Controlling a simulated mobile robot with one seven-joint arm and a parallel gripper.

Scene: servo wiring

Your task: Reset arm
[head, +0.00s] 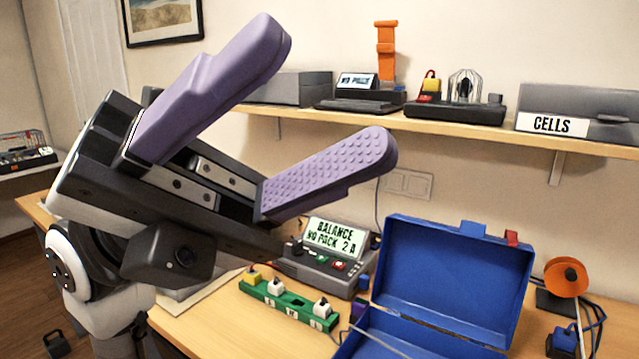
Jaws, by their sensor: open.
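My gripper (335,100) is large in the left and middle of the head view. Its two purple padded fingers are wide apart, with nothing between them. The fingers point up and to the right, raised above the wooden table (205,325). The arm and gripper body hide part of the table's left side and back.
A grey device with a lit screen (335,238), a green strip with white plugs (290,305) and an open blue case (450,275) stand on the table. An orange spool (566,277) is at right. A wall shelf (420,125) holds several devices behind the fingers.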

